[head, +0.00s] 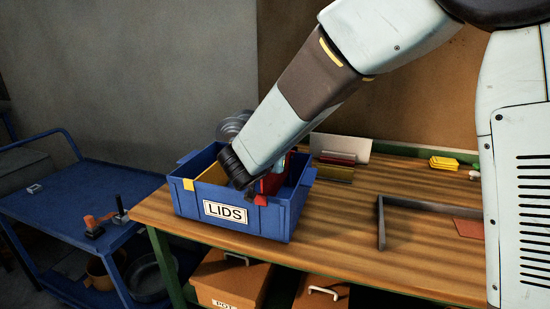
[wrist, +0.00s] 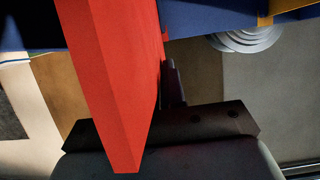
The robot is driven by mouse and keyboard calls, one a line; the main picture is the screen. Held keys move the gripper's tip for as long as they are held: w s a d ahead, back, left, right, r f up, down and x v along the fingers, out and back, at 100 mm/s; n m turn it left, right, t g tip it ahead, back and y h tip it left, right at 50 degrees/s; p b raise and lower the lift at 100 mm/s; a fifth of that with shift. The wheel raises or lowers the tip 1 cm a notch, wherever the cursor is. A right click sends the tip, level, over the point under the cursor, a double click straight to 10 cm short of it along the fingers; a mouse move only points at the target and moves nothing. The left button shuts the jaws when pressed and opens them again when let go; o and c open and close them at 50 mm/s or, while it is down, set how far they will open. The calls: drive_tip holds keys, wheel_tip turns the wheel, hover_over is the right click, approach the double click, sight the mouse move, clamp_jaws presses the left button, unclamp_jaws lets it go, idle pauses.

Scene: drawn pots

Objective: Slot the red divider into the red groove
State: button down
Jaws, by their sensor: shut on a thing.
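A blue crate (head: 230,221) labelled LIDS stands on the wooden workbench, with a yellow marker and a red marker (head: 260,200) on its near rim. A yellow divider (head: 212,172) sits in its left part. The red divider (head: 272,182) is at the right part of the crate, largely behind my arm. In the wrist view the red divider (wrist: 115,75) fills the centre, against my gripper (wrist: 172,85), which is shut on it. The crate's blue wall (wrist: 205,20) crosses behind it. Whether its lower edge is in the groove is hidden.
Behind the crate stands a pale panel (head: 340,148) with red and yellow pieces by it. A yellow block (head: 444,162) lies at the back right. A dark metal frame (head: 381,222) lies on the right. A blue cart (head: 75,200) with tools stands left. Bench between crate and frame is clear.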

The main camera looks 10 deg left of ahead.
sight(275, 176)
drive_tip(key=shift+f, duration=2.7)
drive_tip(key=c, duration=1.1)
unclamp_jaws()
drive_tip(key=shift+s, duration=0.1)
drive_tip(key=v, duration=1.3)
drive_tip(key=shift+s+r, duration=0.15)
drive_tip(key=shift+s, duration=0.15)
